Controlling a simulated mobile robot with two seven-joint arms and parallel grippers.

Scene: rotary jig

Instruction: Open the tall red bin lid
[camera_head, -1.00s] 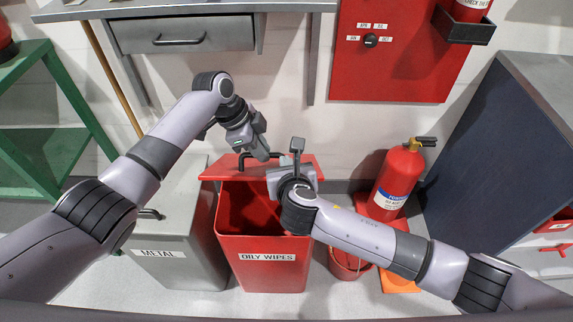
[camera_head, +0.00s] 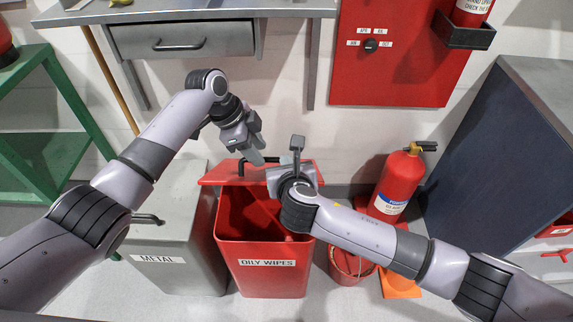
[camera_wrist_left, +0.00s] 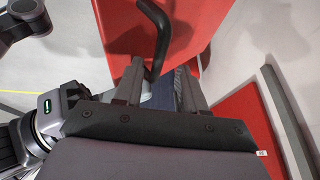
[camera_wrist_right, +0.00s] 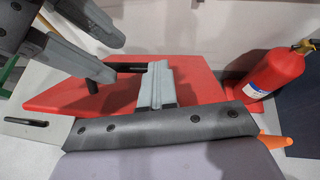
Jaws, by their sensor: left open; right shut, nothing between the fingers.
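The tall red bin (camera_head: 268,282), labelled OILY WIPES, stands in the middle of the head view. Its red lid (camera_head: 222,173) is raised and tilted back, so the dark red inside shows. A black bar handle is on the lid; it shows in the left wrist view (camera_wrist_left: 157,38). My left gripper (camera_head: 257,158) is open at the handle, which appears between or just beyond its fingers; contact is unclear. My right gripper (camera_wrist_right: 156,82) is shut and empty, at the lid's right part; in the head view its wrist hides the fingertips.
A grey METAL bin (camera_head: 165,278) stands close on the left. A fire extinguisher (camera_head: 397,182), a red bucket (camera_head: 348,266) and an orange cone (camera_head: 398,286) are on the right. A drawer (camera_head: 184,39) under the bench hangs above and behind.

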